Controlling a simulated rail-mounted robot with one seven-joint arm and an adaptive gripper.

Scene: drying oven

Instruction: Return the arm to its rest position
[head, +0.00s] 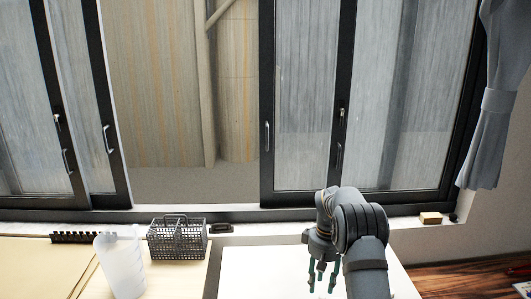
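My gripper (322,284) hangs below the bent end of my arm at the lower right of the head view. It points down, with its dark green-tipped fingers spread apart, and I see nothing held between them. It is in front of or over a white flat surface with a dark border (262,270); I cannot tell the height between them. No drying oven can be made out for certain.
A black wire basket (178,240) and a translucent white jug (121,267) stand on the left of the worktop. Behind is a windowsill (255,213) with dark-framed windows (267,130). A small tan block (431,218) lies on the sill at right, near a grey curtain (500,100).

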